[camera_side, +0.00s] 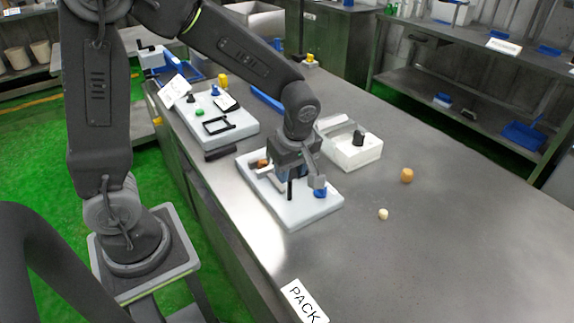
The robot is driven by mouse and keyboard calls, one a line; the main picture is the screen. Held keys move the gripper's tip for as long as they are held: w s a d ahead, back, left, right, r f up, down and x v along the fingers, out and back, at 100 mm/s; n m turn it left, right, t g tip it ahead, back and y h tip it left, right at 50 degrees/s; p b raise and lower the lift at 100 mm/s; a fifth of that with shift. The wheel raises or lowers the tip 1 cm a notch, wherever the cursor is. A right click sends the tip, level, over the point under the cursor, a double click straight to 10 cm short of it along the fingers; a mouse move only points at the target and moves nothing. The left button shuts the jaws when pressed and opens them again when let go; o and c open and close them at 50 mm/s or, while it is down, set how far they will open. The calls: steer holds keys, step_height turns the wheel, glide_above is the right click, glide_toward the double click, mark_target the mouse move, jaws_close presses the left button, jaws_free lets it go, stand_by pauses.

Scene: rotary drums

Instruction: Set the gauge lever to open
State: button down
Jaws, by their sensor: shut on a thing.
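A pale grey board (296,219) lies on the metal bench and carries a small fixture. My gripper (304,184) points down over the right part of this board, low and close to its surface. It is shut on a part of the fixture, which looks like the gauge lever, but my fingers and hand hide most of it. A blue piece (320,193) shows right beside the fingertips, low on the board. An orange-brown piece (262,163) and a light bracket show at the board's left. The lever's angle and any open mark cannot be read.
A second board (236,133) with a black frame and coloured knobs lies behind left. A clear-white box (354,155) with a black knob stands just right of my gripper. Two small tan pieces, one larger (407,175) and one smaller (383,214), lie right. The front right bench is clear.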

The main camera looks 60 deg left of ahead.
steer(key=shift+d+y, duration=0.5)
steer(key=shift+d, duration=0.1)
steer(key=shift+s+d+f, duration=0.1)
steer(key=shift+d+f, duration=0.2)
steer(key=shift+d, duration=0.55)
steer(key=shift+s+f, duration=0.1)
steer(key=c, duration=0.8)
jaws_free()
steer(key=shift+o, duration=0.2)
steer(key=shift+r, duration=0.2)
steer(key=v, duration=1.3)
steer(key=shift+r, duration=0.3)
